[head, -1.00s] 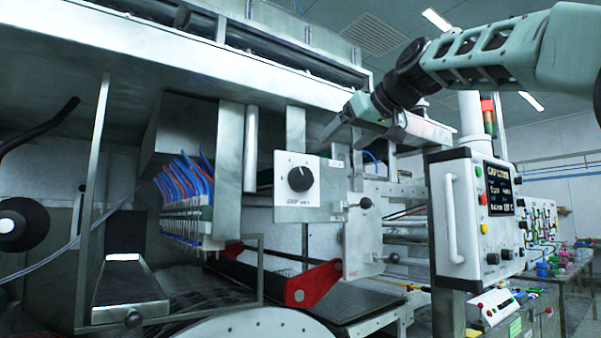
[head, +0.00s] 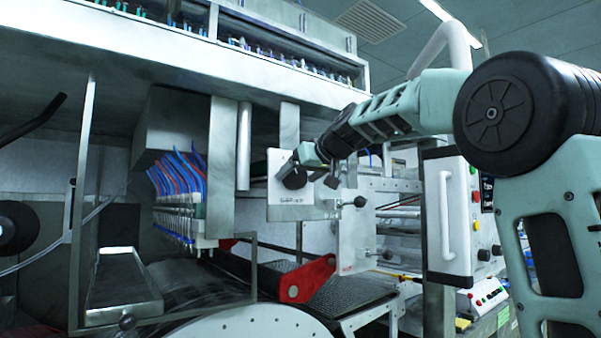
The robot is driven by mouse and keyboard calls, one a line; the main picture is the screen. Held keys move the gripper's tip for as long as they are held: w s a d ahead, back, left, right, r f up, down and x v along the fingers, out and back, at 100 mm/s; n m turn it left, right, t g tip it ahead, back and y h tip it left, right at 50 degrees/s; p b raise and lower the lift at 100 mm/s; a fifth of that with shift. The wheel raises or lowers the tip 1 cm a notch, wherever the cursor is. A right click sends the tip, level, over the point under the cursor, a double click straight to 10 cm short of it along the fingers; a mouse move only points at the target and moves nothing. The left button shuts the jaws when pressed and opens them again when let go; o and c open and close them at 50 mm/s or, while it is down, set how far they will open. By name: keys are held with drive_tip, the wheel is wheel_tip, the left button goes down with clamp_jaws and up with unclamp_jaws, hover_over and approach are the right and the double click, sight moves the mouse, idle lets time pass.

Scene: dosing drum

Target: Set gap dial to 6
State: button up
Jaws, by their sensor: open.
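The gap dial (head: 294,177) is a round black knob on a white square plate (head: 283,204) fixed to the machine's front, near the middle of the head view. My gripper (head: 297,172) is open at the dial, coming in from the upper right. Its fingers overlap the knob in the picture, and I cannot tell whether they touch it. The gripper hides the upper right of the plate, and the dial's pointer and the scale marks cannot be read.
A clear plate with small black knobs (head: 361,202) stands just right of the dial. A white control box (head: 450,215) with a handle is further right, partly behind my arm. A red bracket (head: 305,279) and a metal tray lie below. Blue and red tubes (head: 178,172) hang left.

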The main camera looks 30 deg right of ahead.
drive_tip(key=c, duration=1)
drive_tip(key=shift+d+f+m+y+b, duration=0.15)
drive_tip(key=shift+m+y+b, duration=0.45)
drive_tip(key=shift+m+b, duration=0.25)
drive_tip(key=m+y+b, duration=0.2)
drive_tip(key=m, duration=0.1)
drive_tip(key=shift+d+f, duration=0.1)
drive_tip(key=shift+m+t+y+b, duration=0.5)
drive_tip(key=shift+m+y+b, duration=0.55)
drive_tip(key=shift+m, duration=0.7)
